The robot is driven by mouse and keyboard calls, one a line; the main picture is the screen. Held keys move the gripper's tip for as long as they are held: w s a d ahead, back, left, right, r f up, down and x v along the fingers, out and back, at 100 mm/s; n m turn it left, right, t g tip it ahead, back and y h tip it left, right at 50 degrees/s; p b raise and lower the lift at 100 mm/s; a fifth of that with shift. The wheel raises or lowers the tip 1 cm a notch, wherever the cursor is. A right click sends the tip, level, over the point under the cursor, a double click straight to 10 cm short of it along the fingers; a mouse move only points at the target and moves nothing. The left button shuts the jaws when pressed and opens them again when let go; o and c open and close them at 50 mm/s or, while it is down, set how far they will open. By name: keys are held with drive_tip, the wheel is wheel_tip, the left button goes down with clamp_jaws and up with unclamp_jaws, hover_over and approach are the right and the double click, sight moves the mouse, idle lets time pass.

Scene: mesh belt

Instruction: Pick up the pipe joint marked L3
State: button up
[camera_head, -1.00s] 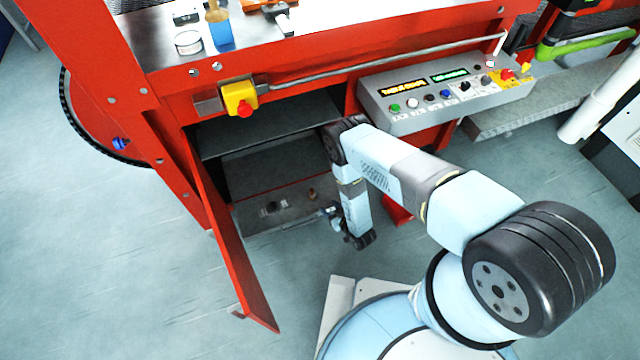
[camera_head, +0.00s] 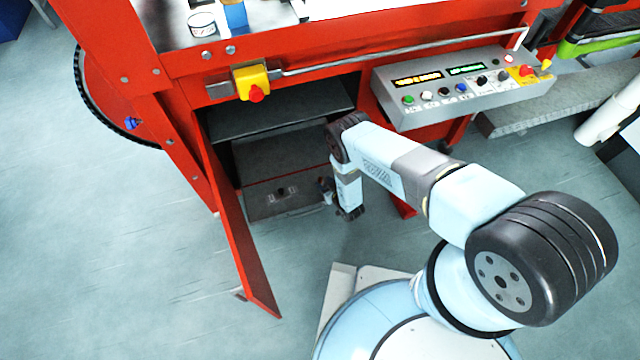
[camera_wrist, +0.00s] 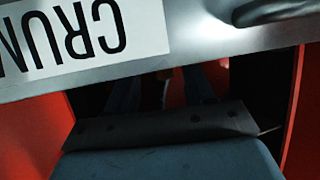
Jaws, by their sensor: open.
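No pipe joint with a readable L3 mark shows in either view. In the head view, the open lower compartment of the red machine has a grey tray or drawer (camera_head: 262,206) low inside it, with small items (camera_head: 283,190) too small to identify. My gripper (camera_head: 325,188) is small and dark, at the right side of this compartment, beside the tray; it is open. I see nothing held in it. In the wrist view, a metal edge with a white label reading "CRUM" (camera_wrist: 75,35), upside down, crosses the top. Below it is a dark gap with dim shapes I cannot identify.
A red door (camera_head: 238,235) hangs open on the compartment's left. A dark shelf (camera_head: 285,110) crosses above the tray. The control panel (camera_head: 455,85) juts out at right, near my arm. A yellow box with a red button (camera_head: 252,83) is above. The floor in front is clear.

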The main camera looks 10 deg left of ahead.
sight(321, 181)
drive_tip(key=shift+x, duration=1.85)
drive_tip(key=shift+s+a+r, duration=0.1)
drive_tip(key=shift+a, duration=0.05)
clamp_jaws()
